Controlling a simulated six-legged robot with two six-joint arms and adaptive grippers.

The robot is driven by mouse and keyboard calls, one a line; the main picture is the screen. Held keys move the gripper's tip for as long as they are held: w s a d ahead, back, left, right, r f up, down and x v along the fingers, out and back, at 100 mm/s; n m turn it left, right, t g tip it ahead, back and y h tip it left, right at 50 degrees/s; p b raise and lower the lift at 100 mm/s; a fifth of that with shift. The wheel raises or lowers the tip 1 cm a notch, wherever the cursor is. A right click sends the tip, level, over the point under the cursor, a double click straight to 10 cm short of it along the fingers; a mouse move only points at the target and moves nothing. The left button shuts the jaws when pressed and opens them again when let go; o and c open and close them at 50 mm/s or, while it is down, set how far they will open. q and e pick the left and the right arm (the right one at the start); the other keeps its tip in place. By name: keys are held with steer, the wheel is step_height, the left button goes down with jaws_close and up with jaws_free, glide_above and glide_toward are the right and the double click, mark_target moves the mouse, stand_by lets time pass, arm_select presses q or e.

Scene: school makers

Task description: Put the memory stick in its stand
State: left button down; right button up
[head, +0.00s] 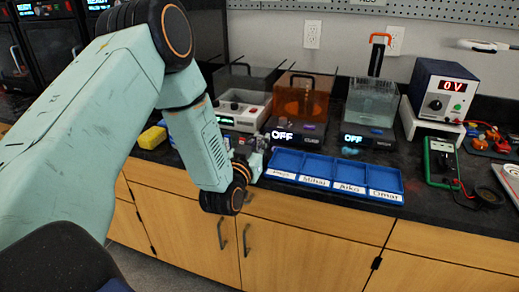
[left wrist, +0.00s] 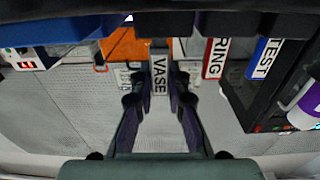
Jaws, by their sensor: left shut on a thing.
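My left gripper (head: 256,158) is at the counter's front, by the left end of the blue tray. In the left wrist view my left gripper (left wrist: 160,88) is shut on a slim memory stick (left wrist: 159,73) with a pale label reading VASE. In the same view a red piece labelled RING (left wrist: 215,57) and a blue piece labelled TEST (left wrist: 263,58) are to the right of the held stick, apart from it. I cannot make out the stand clearly. My right gripper is not in view.
A blue tray (head: 334,188) with name labels lies along the counter edge. Behind it stand an orange-hooded machine (head: 301,98) and a clear-hooded one (head: 372,105). A power supply (head: 443,90) and green meter (head: 441,160) are at right.

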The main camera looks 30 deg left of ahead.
arm_select(q)
steer(key=shift+a+f, duration=0.15)
steer(key=shift+f, duration=0.75)
steer(key=shift+w+a+f, duration=0.1)
steer(key=shift+a, duration=0.15)
steer(key=shift+d, duration=0.25)
steer(key=c, duration=1.7)
jaws_free()
steer(key=shift+o, duration=0.4)
steer(key=shift+a, duration=0.15)
